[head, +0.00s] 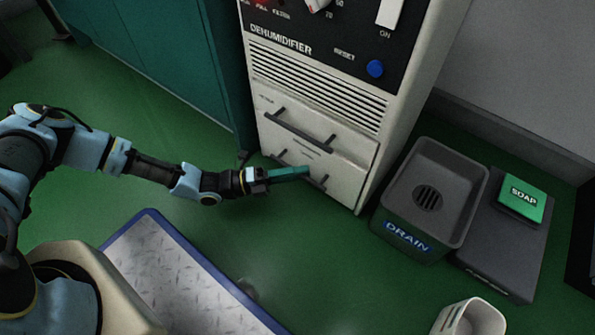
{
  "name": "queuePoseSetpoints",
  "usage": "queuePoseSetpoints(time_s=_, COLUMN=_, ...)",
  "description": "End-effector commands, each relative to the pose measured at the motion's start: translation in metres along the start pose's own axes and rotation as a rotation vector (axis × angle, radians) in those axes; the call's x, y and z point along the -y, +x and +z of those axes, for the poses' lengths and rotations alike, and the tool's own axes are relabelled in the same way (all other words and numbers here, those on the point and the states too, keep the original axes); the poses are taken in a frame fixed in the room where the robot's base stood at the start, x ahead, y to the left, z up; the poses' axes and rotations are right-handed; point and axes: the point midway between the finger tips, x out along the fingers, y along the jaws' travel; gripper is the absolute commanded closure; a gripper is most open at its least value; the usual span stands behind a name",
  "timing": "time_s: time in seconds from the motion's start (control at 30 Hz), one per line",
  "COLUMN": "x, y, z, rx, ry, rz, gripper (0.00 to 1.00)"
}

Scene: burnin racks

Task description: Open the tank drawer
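The dehumidifier (370,165) is a tall cream cabinet with two drawer fronts below its vent slats. The upper drawer (345,155) has a dark bar handle (300,126). The lower drawer (343,187) has a similar dark handle (322,183), partly hidden behind my gripper. Both drawers look closed. Their small labels are too faint to read, so I cannot tell which is the tank drawer. My gripper (303,172) reaches in from the left, with teal fingers over the lower handle. I cannot tell whether they touch it or how far apart they are.
A dark grey drain basin (398,217) stands right of the dehumidifier, beside a grey case (510,240) with a green soap box (522,195). A white bin (470,318) is at the bottom. A blue-edged metal plate (180,275) lies in front. Green floor before the drawers is clear.

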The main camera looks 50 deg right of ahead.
Motion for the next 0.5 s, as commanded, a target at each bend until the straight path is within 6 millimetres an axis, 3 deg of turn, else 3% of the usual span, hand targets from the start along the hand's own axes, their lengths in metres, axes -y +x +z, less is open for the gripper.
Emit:
queuePoseSetpoints(time_s=0.17, x=-0.0001, y=-0.0002, z=0.0001, rx=0.0, ry=0.0, rz=0.0, gripper=0.99)
queuePoseSetpoints(time_s=0.5, x=-0.0004, y=-0.0003, z=0.0001, rx=0.0, ry=0.0, rz=0.001, gripper=1.0)
